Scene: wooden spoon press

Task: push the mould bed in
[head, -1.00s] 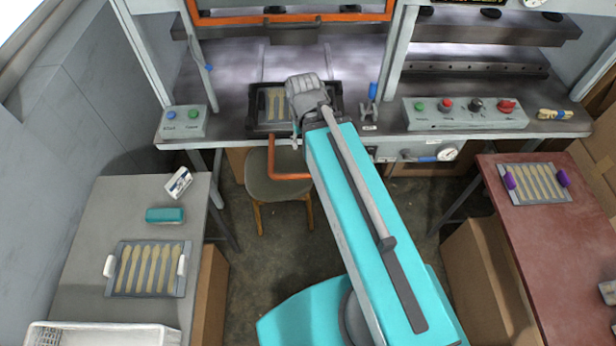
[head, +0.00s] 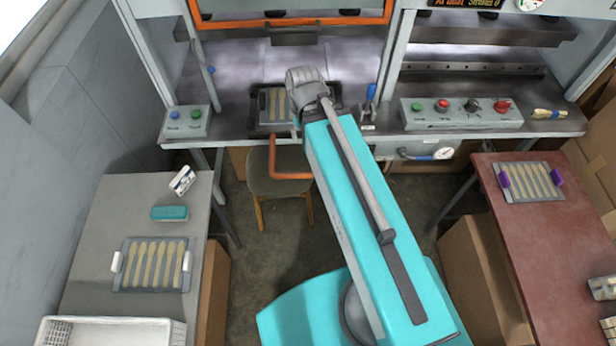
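The dark mould bed (head: 262,129) lies at the front of the left press bay, with a grey mould plate of wooden spoons (head: 271,106) on it. An orange handle (head: 288,176) hangs below the bed's front edge, over the stool. My gripper (head: 296,132) is at the bed's front, near the top of this handle. The grey wrist and turquoise arm cover the bed's right part and most of the fingers. I cannot tell whether the fingers are open or shut, or whether they touch the bed.
An orange-framed guard (head: 292,22) is raised above the bay. A green-and-blue button box (head: 187,121) stands left of the bed and a control panel (head: 462,114) right. A stool (head: 262,165) stands below. Side tables (head: 150,215) and (head: 520,225) hold more spoon plates.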

